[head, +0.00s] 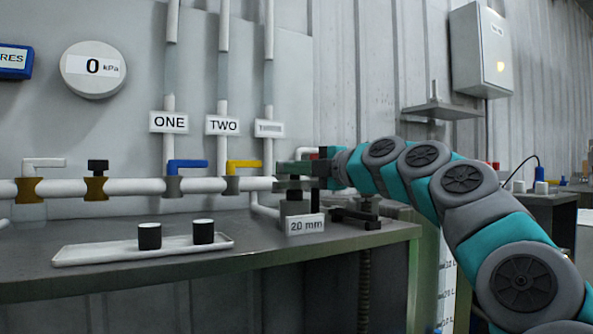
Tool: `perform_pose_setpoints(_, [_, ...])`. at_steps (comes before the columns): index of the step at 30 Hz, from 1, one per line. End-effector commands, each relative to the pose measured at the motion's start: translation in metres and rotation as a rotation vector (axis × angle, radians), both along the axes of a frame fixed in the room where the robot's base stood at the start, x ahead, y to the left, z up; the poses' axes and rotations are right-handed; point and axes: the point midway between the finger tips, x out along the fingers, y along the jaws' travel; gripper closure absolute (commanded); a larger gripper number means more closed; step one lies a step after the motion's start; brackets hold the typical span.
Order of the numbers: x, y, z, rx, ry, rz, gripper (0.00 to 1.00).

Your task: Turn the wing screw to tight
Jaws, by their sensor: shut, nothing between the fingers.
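I cannot single out the wing screw for certain. A black T-shaped handle (98,166) stands on a brass fitting on the white pipe at the left, well away from my gripper. A dark clamp-like part (356,214) sits on the bench below my wrist, with a threaded rod (365,270) under it. My gripper (290,178) is shut, in front of the pipe's right end and above the "20 mm" sign (305,224). It hides part of what stands behind it, including most of a red handle. Contact with anything there cannot be told.
A white lever (44,163), a blue lever (187,165) and a yellow lever (243,166) sit along the pipe. A tray (100,255) with two black cylinders lies on the bench. The gauge (93,69) reads 0 kPa. The bench (255,252) is clear between tray and sign.

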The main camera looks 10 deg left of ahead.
Motion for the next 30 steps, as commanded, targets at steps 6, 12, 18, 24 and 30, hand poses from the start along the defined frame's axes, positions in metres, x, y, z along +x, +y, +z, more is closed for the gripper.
perform_pose_setpoints(6, [-0.003,0.003,-0.002,-0.002,0.001,-0.015,1.00])
perform_pose_setpoints(12, [-0.006,0.005,-0.001,0.000,0.001,-0.030,1.00])
perform_pose_setpoints(18, [-0.008,0.007,0.000,0.001,-0.002,-0.047,1.00])
perform_pose_setpoints(24, [-0.011,0.009,-0.001,-0.002,-0.001,-0.062,1.00])
perform_pose_setpoints(30, [-0.013,0.011,-0.001,-0.001,0.002,-0.076,1.00])
